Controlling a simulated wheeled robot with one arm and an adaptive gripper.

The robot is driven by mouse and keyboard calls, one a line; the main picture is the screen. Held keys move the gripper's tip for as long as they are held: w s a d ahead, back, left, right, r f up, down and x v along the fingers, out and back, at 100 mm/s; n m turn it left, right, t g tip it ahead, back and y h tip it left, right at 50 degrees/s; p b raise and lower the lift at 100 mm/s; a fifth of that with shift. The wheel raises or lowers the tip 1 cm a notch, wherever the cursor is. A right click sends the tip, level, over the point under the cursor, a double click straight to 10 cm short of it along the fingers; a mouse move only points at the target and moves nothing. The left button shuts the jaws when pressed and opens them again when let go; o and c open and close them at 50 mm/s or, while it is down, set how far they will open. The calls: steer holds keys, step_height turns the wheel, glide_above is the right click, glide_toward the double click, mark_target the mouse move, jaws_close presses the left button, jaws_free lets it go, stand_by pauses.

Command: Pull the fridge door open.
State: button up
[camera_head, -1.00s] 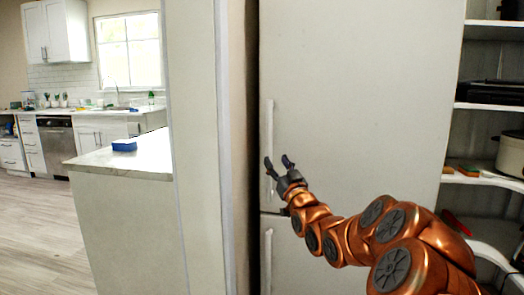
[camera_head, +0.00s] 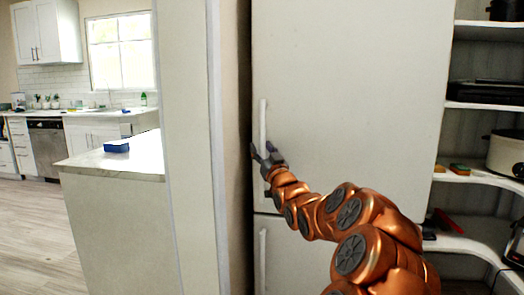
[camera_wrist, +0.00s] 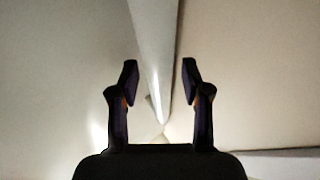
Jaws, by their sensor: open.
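The fridge is tall and white, with an upper door (camera_head: 350,100) that is shut against its frame. A long white vertical handle (camera_head: 263,125) runs along the door's left edge. My gripper (camera_head: 263,150) is at the lower part of this handle, with its fingers open. In the wrist view, the handle (camera_wrist: 155,50) runs down between the two open fingers of my gripper (camera_wrist: 161,80), one finger on each side. Whether a finger touches the handle I cannot tell. A lower door with its own handle (camera_head: 262,258) is below.
A pale wall end (camera_head: 187,150) stands left of the fridge. A counter (camera_head: 110,165) with a blue object (camera_head: 117,146) is farther left. Corner shelves (camera_head: 485,105) with a pot (camera_head: 506,153) and other items stand close on the right. Open floor (camera_head: 35,240) lies at the far left.

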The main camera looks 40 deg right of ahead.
jaws_close()
stand_by(0.3)
stand_by(0.3)
